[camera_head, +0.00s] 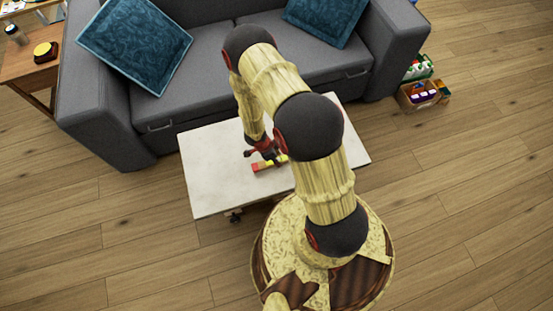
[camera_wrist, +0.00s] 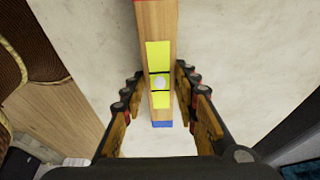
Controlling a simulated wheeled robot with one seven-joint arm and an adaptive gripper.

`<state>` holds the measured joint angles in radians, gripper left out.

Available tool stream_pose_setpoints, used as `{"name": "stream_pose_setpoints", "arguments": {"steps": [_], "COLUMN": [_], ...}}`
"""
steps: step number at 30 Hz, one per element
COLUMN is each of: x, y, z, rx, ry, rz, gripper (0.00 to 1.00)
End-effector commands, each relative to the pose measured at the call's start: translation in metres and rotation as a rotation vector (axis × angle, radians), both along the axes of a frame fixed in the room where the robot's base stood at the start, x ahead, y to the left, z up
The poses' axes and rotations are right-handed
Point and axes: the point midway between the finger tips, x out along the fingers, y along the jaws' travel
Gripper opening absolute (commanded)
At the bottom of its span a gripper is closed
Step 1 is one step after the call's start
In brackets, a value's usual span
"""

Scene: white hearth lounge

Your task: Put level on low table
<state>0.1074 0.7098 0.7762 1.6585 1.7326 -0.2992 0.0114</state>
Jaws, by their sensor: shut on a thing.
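The level is a wooden bar (camera_head: 259,167) with a yellow vial window, a red end and a blue end. In the wrist view the level (camera_wrist: 158,25) runs up from the centre, between the fingers. My gripper (camera_head: 266,157) is shut on the level; its fingers flank the bar in the wrist view (camera_wrist: 159,75). The low table (camera_head: 212,165) has a pale, flat top, and the level is over it, at or very near its surface. I cannot tell whether it touches. My arm hides part of the table's right side.
A grey sofa (camera_head: 205,82) with blue cushions stands right behind the table. A wooden side table (camera_head: 25,68) is at the far left, and a box of small items (camera_head: 420,95) sits on the floor at the right. The tabletop left of the level is clear.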

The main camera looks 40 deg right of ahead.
Motion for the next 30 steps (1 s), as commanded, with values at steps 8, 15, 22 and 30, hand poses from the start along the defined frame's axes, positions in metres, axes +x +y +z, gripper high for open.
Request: {"name": "stream_pose_setpoints", "arguments": {"steps": [8, 15, 22, 30], "x": [0.000, 0.000, 0.000, 0.004], "y": [0.000, 0.000, 0.000, 0.011], "z": [-0.002, -0.002, 0.000, 0.040], "rx": [0.000, 0.000, 0.000, 0.000], "ry": [0.001, 0.000, 0.000, 0.000], "rz": [0.001, 0.000, 0.000, 0.002], "gripper": [0.40, 0.48, 0.48, 0.48]}}
